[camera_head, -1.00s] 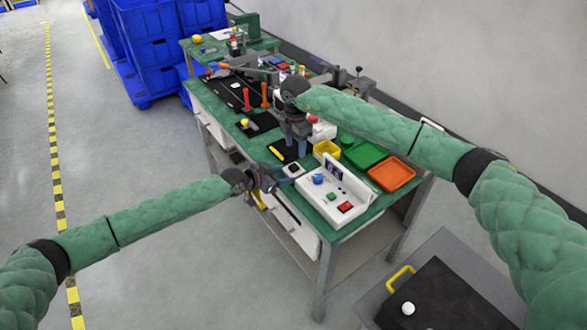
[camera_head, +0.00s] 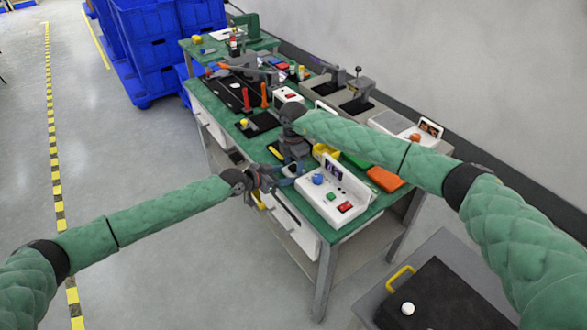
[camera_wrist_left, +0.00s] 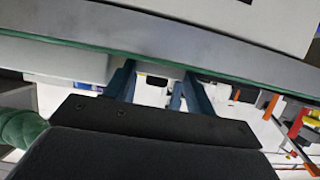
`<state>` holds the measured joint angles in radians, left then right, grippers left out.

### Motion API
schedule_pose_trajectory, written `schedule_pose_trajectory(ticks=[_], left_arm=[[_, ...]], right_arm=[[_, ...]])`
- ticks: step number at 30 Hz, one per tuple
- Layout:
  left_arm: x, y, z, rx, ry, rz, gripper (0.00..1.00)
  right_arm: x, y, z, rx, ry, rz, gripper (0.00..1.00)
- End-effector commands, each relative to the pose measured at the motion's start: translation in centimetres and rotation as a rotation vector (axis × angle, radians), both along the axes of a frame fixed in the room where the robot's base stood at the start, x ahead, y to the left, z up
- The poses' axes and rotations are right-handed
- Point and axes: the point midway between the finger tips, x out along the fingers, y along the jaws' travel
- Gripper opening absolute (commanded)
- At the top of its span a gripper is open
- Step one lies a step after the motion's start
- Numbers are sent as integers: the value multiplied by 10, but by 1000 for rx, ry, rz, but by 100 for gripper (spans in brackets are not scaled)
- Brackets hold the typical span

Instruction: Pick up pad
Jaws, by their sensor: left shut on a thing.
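My left gripper (camera_head: 268,182) is at the front edge of the green-topped bench (camera_head: 330,236). In the left wrist view its two blue fingers (camera_wrist_left: 160,88) reach toward the bench edge (camera_wrist_left: 170,62). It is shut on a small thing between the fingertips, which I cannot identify. I cannot make out a pad for certain. My right gripper (camera_head: 290,162) points down over the bench close beside the left one; its fingertips overlap with the left gripper in the picture, so its opening is unclear.
Red screwdrivers (camera_head: 246,99) stand farther back. A dark-topped cart (camera_head: 430,297) is at front right.

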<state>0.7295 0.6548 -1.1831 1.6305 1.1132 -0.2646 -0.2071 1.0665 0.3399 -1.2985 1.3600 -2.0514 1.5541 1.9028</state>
Motion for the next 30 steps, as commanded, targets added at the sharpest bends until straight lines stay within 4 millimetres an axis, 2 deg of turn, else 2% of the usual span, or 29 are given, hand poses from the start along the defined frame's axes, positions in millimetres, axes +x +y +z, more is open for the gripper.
schedule_pose_trajectory(ticks=[1,7,20,23,30], left_arm=[[0,0,0,0,0,0,33],[0,0,0,0,0,0,33],[0,0,0,0,0,0,33],[0,0,0,0,0,0,33],[0,0,0,0,0,0,33]], right_arm=[[0,0,0,0,0,0,43],[0,0,0,0,0,0,5],[1,0,6,1,-2,0,5],[1,0,18,1,-3,1,5],[1,0,62,0,-2,1,5]])
